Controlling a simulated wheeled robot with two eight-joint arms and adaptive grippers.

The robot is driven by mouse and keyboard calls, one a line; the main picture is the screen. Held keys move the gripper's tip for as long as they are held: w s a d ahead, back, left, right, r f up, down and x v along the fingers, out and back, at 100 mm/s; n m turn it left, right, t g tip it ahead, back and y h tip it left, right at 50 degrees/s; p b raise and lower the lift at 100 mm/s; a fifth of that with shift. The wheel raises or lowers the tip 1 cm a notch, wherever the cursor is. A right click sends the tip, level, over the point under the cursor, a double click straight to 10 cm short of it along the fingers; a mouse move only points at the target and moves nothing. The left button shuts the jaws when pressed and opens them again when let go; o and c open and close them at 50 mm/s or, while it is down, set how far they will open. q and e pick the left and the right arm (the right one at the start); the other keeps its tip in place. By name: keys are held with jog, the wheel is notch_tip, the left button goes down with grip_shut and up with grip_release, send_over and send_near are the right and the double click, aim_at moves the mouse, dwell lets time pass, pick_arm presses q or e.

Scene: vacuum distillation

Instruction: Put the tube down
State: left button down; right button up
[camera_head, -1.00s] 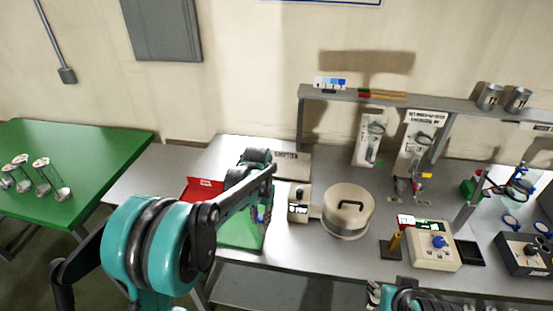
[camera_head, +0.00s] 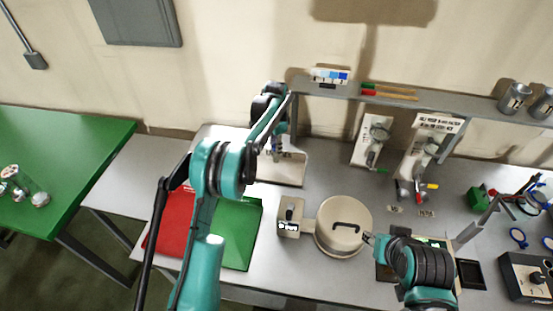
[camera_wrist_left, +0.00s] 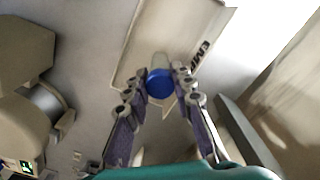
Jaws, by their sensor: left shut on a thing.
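The tube shows in the left wrist view as a round blue cap (camera_wrist_left: 159,84) with a pale clear body beyond it. My left gripper (camera_wrist_left: 158,88) is shut on it, one finger on each side. In the head view my left gripper (camera_head: 277,145) is over a beige panel (camera_head: 291,172) at the back of the bench. The panel also shows in the left wrist view (camera_wrist_left: 150,40) with partly hidden dark lettering. Whether the tube touches the panel I cannot tell. My right gripper (camera_head: 370,240) is beside the round lidded pot; its fingers are too small to read.
A red mat (camera_head: 172,218) and a green mat (camera_head: 240,233) lie at the front left. A grey shelf (camera_head: 430,101) runs above the bench. Glassware stands on the green table (camera_head: 70,160).

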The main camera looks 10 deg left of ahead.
pick_arm(q)
jog(key=shift+f+b, duration=0.35)
jog(key=shift+f, duration=2.45)
jog(key=shift+f, duration=0.15)
jog(key=c, duration=1.3)
grip_release()
